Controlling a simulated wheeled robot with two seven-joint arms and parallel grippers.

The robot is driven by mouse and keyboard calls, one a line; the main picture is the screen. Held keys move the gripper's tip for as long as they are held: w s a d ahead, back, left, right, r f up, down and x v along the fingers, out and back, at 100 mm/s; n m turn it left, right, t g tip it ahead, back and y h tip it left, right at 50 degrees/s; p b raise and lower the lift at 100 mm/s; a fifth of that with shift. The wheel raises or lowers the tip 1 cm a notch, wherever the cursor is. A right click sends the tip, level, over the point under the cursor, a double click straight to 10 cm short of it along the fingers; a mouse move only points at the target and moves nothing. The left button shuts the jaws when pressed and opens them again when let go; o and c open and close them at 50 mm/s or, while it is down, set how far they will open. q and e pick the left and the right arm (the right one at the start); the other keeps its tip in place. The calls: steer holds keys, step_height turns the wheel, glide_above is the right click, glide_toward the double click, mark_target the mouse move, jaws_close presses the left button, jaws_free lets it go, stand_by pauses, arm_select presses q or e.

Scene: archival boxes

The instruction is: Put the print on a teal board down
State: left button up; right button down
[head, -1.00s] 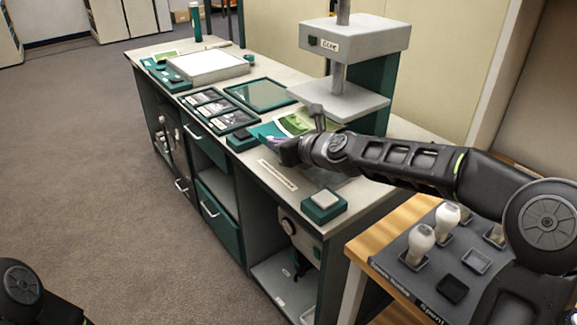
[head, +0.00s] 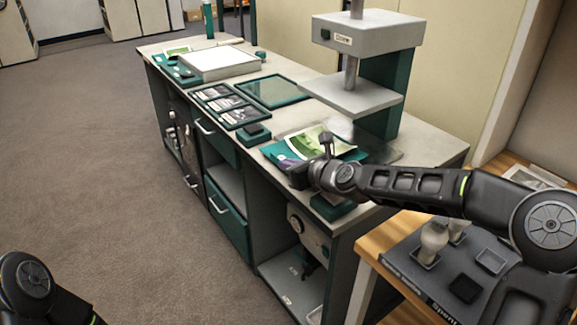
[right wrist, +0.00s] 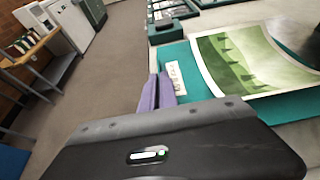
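The print (head: 322,142), a green landscape with a pale border, lies on a teal board (head: 275,151) over the front right part of the bench top. In the right wrist view the print (right wrist: 250,58) and the teal board (right wrist: 205,82) stretch away from my fingers, with a small white label on the board. My right gripper (head: 297,172) is shut on the board's near edge; its purple fingers (right wrist: 160,93) are close together there. I cannot tell whether the board touches the bench. My left gripper is out of view; only part of my left arm shows.
The grey press (head: 350,97) stands just behind the board. A teal block with a dark pad (head: 253,133), framed plates (head: 230,106) and a teal-framed panel (head: 270,91) lie to the left. A teal box (head: 330,207) is partly hidden under my right arm.

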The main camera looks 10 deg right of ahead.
steer(key=shift+f, duration=0.15)
steer(key=c, duration=1.6)
jaws_free()
steer(key=shift+c, duration=0.2)
